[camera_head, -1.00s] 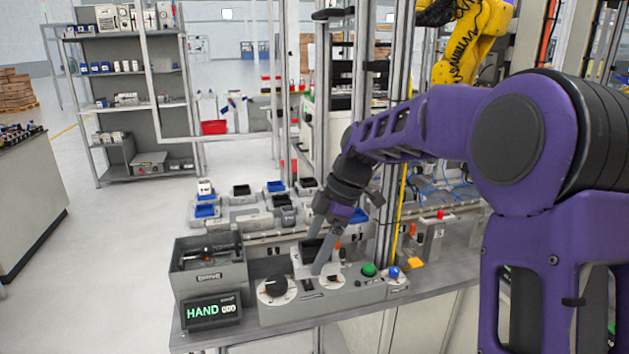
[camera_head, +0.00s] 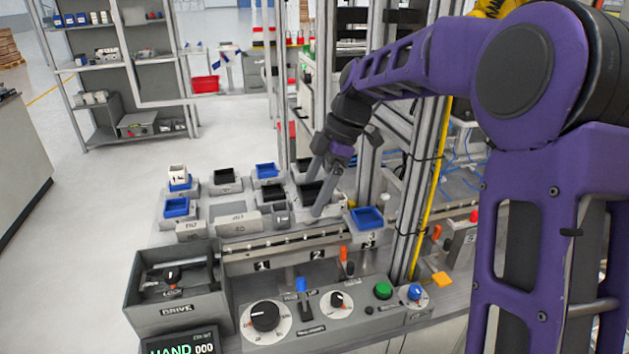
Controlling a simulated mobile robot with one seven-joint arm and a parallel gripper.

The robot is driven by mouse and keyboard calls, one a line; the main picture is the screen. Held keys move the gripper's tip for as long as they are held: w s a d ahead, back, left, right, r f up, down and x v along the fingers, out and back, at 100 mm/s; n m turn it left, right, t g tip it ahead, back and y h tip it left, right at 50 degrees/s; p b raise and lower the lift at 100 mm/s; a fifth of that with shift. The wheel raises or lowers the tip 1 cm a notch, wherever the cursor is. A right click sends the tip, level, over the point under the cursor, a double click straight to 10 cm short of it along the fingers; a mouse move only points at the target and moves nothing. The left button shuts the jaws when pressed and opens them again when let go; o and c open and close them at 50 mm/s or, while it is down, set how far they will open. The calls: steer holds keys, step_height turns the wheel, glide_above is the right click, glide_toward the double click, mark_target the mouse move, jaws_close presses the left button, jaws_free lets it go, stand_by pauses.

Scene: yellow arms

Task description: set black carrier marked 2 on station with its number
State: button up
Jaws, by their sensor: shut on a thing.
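My gripper (camera_head: 319,188) is shut on a black carrier (camera_head: 308,191), one finger on its far side and one on its near side. The carrier appears level above or at the back edge of the conveyor; its exact height is hard to judge. I cannot read its number. Station labels 1 (camera_head: 262,265), 2 (camera_head: 315,254) and 3 (camera_head: 369,244) run along the conveyor's near side. The carrier is behind label 2 in the picture. A blue carrier (camera_head: 367,217) sits behind label 3.
Other blue carriers (camera_head: 177,207) and black carriers (camera_head: 225,176) stand on grey holders at the back left. In front are a control panel (camera_head: 325,310) with knobs and upright levers, and a grey DRIVE box (camera_head: 175,318). A metal post (camera_head: 405,215) rises on the right.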

steer(key=shift+s+f+b, duration=0.1)
steer(key=shift+f+b, duration=0.25)
steer(key=shift+f, duration=0.2)
steer(key=b, duration=0.4)
glide_above(307, 241)
steer(key=w+d, duration=0.1)
steer(key=d, duration=0.1)
steer(key=shift+w+a+f, duration=0.1)
steer(key=shift+f, duration=1.3)
steer(key=shift+w+a+f, duration=0.1)
steer(key=shift+f, duration=1.3)
steer(key=shift+f, duration=0.85)
steer(key=o, duration=1.4)
steer(key=shift+o, duration=0.2)
steer(key=shift+d, duration=0.1)
steer(key=shift+r, duration=0.1)
steer(key=shift+r+p, duration=2.4)
steer(key=shift+r, duration=1.05)
